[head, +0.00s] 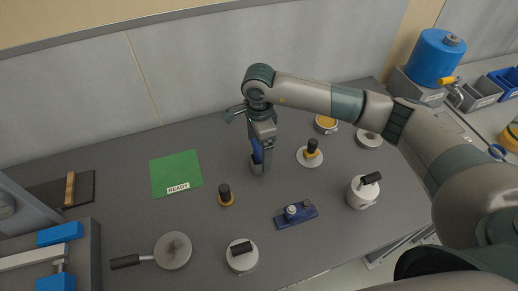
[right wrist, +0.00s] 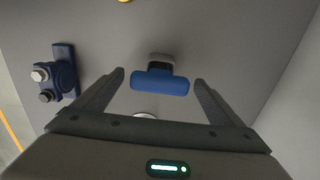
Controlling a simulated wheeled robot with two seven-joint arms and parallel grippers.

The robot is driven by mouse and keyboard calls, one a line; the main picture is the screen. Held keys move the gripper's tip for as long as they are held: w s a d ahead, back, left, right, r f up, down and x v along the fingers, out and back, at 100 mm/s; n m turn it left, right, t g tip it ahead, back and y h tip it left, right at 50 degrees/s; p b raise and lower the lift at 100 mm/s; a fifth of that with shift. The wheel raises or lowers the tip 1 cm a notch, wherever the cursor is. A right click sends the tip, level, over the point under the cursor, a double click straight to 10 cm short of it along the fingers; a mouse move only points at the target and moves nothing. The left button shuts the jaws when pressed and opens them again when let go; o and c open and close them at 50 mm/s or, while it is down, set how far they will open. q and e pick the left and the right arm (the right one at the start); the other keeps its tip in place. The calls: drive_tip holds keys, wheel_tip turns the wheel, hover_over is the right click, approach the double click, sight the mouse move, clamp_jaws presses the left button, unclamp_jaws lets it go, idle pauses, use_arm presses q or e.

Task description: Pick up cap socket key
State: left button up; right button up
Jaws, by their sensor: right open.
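The cap socket key appears to be the blue-handled piece (head: 257,151) under my right gripper, standing upright on the grey table. In the right wrist view its blue crossbar (right wrist: 160,82) lies across the gap between the fingertips, with a grey socket part (right wrist: 160,60) behind it. My right gripper (head: 260,160) points down over it, and its fingers partly hide it in the head view. The right wrist view shows the gripper (right wrist: 160,80) open, one finger on each side of the crossbar, with clear gaps. My left gripper is not in view.
A green READY mat (head: 176,172) lies left. A wall runs behind. The table between mat and gripper is clear.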

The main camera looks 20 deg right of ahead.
drive_tip(key=shift+f+p, duration=0.3)
drive_tip(key=shift+f, duration=0.85)
drive_tip(key=c, duration=1.2)
